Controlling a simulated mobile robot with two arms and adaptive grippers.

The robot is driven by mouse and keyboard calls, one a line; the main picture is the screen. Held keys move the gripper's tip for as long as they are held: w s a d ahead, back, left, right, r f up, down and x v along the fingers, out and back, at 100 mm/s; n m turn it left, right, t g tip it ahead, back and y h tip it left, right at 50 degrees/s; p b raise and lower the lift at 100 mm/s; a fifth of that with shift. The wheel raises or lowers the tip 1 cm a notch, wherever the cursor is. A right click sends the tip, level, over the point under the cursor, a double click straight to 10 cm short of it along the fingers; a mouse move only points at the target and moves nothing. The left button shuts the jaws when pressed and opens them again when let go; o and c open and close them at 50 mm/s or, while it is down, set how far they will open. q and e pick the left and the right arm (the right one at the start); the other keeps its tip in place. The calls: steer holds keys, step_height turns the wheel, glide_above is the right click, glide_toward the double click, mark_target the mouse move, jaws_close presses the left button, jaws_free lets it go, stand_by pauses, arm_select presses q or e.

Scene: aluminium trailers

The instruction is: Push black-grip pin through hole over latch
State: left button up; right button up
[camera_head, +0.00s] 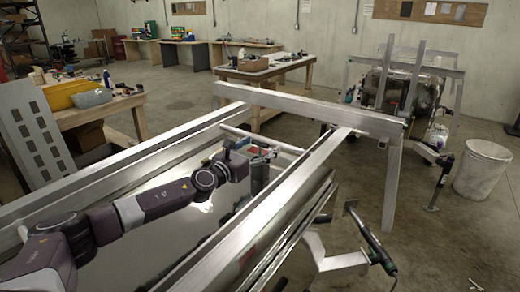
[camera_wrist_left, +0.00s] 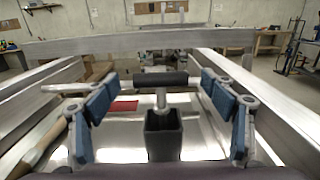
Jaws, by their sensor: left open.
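In the left wrist view, a pin with a black crossbar grip (camera_wrist_left: 160,79) and a bright metal shaft (camera_wrist_left: 162,101) stands upright. Its lower end is in or behind a dark square holder (camera_wrist_left: 163,135). My left gripper (camera_wrist_left: 166,108) is open, its blue pads apart on either side of the pin, with visible gaps. In the head view my left gripper (camera_head: 258,151) is over the trailer frame, close to the dark holder (camera_head: 260,179). The pin is hard to make out there. I cannot identify the hole or the latch. My right gripper is not in view.
Aluminium rails (camera_head: 270,215) run along both sides of the trailer, with a crossbeam (camera_head: 310,110) at the far end. A red flat piece (camera_wrist_left: 123,106) lies beyond the left pad. A workbench (camera_head: 262,72) and white bucket (camera_head: 481,168) stand apart.

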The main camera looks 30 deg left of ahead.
arm_select(q)
steer(key=c, duration=1.1)
steer(key=shift+c, duration=1)
steer(key=shift+r, duration=0.15)
